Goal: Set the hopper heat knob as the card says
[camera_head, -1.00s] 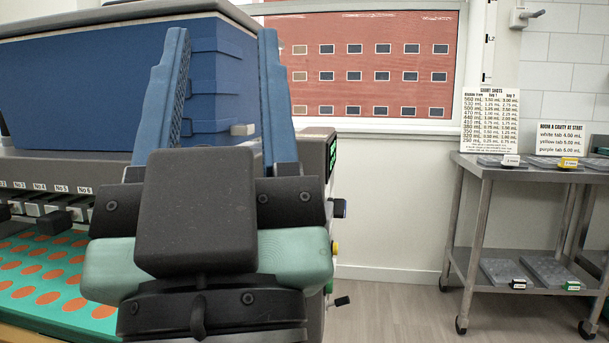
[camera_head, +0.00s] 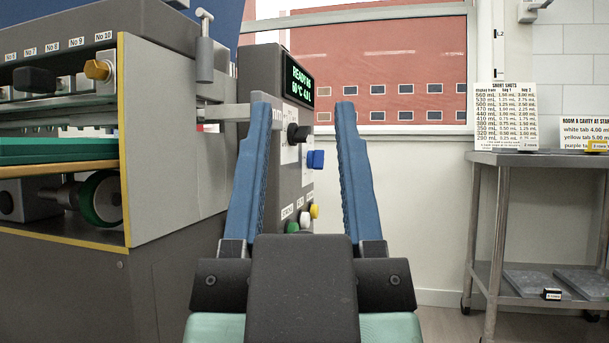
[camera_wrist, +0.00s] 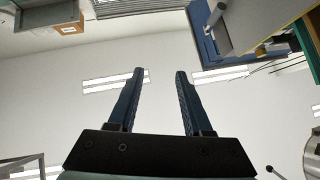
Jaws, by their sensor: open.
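The depositor's control panel (camera_head: 264,90) shows behind my gripper in the head view, turned at a steep angle. Its dark display (camera_head: 298,82) shows green text that seems to read READY and 60 °C. A black knob (camera_head: 298,133) and a blue knob (camera_head: 315,159) stick out of the panel's face; their labels are too small to read. My gripper (camera_head: 303,105) is open and empty, its blue fingers pointing up, with the panel's knobs seen between them. In the wrist view my gripper (camera_wrist: 158,72) also has nothing between its fingers.
Green, white and yellow buttons (camera_head: 304,218) sit low on the panel. The depositor's grey side plate (camera_head: 170,140) stands left. A steel cart (camera_head: 500,158) at right bears a short-shots card (camera_head: 505,115) and a cavity card (camera_head: 580,135). Floor shows between panel and cart.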

